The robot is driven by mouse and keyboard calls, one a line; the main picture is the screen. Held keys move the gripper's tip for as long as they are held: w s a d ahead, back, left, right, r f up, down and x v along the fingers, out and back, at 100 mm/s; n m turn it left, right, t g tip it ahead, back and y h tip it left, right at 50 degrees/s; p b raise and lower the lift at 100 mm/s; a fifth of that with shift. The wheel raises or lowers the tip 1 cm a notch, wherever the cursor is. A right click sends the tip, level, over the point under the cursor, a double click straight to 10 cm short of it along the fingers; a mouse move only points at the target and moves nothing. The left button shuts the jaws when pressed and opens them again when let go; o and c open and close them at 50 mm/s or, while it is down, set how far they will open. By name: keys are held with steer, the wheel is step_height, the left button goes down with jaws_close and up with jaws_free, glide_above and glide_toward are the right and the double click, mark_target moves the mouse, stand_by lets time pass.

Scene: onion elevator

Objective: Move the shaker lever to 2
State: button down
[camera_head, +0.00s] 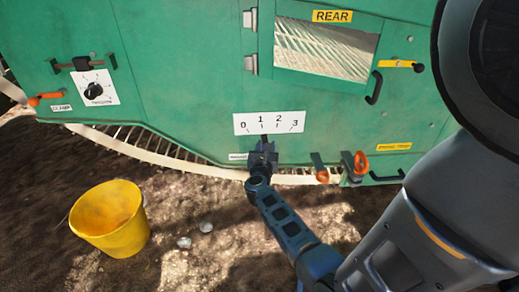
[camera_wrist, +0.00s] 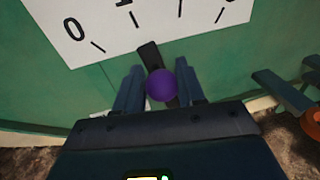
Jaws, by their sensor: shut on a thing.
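A white scale plate (camera_head: 268,123) with the marks 0, 1, 2 and 3 is fixed on the green machine panel; part of it fills the top of the wrist view (camera_wrist: 150,28). The shaker lever (camera_wrist: 148,52) is a dark bar with a purple ball knob (camera_wrist: 162,86), below the plate. Its upper end points close to the mark for 1. My gripper (camera_head: 263,148) is at the lever. In the wrist view, its fingers (camera_wrist: 160,72) stand on either side of the knob and are shut on it. The lever's lower part is hidden by my gripper.
Orange-handled levers (camera_head: 361,162) stick out to the right of the scale. A yellow bucket (camera_head: 108,222) stands on the soil at the left. A knob with a dial (camera_head: 94,91) is on the left panel. A REAR-labelled window (camera_head: 325,55) is above.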

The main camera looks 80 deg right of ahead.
steer(key=shift+s+d+m+t+y, duration=0.15)
steer(key=shift+s+d+m+y, duration=0.1)
steer(key=shift+s+m, duration=0.7)
steer(key=shift+s+d+m+t+y, duration=0.15)
steer(key=shift+s+d+m, duration=0.1)
steer(key=shift+s+m, duration=0.65)
steer(key=c, duration=0.8)
jaws_free()
steer(key=shift+o, duration=0.2)
steer(key=a+r+p, duration=0.1)
steer(key=a, duration=0.6)
steer(key=shift+s+a+p, duration=0.35)
steer(key=shift+s, duration=0.1)
